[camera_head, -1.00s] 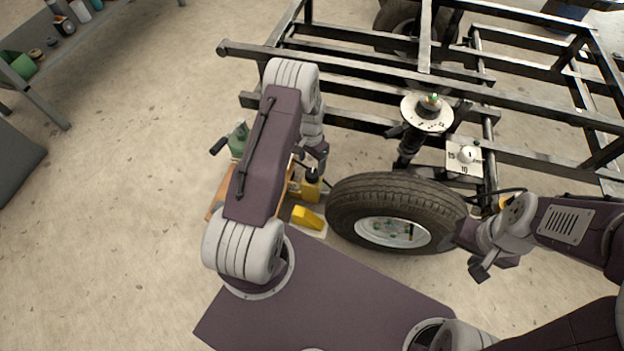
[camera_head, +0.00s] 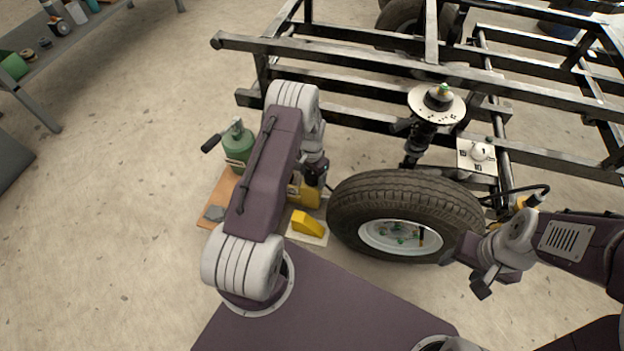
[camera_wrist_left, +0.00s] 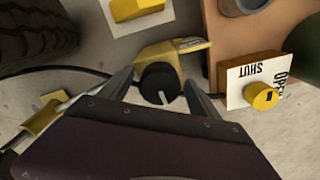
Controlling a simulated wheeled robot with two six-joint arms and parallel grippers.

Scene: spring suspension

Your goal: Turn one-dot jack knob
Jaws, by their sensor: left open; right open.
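A black knob (camera_wrist_left: 158,84) with a pale pointer line sits on a yellow jack body (camera_wrist_left: 178,50) in the left wrist view. My left gripper (camera_wrist_left: 157,79) is open, with one finger on each side of the knob; I cannot tell whether either finger touches it. In the head view the yellow jack (camera_head: 304,194) is by the tyre, and my left gripper (camera_head: 318,175) is over it, with the knob mostly hidden. No dot mark can be made out. My right gripper (camera_head: 480,283) is open and empty, right of the wheel.
A yellow knob (camera_wrist_left: 263,97) with an OPEN/SHUT plate (camera_wrist_left: 246,80) is close on the right. A green bottle jack (camera_head: 238,150) stands on an orange board (camera_head: 213,198). The tyre (camera_head: 345,200), yellow wedge (camera_head: 306,223) and black frame (camera_head: 360,58) crowd the area.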

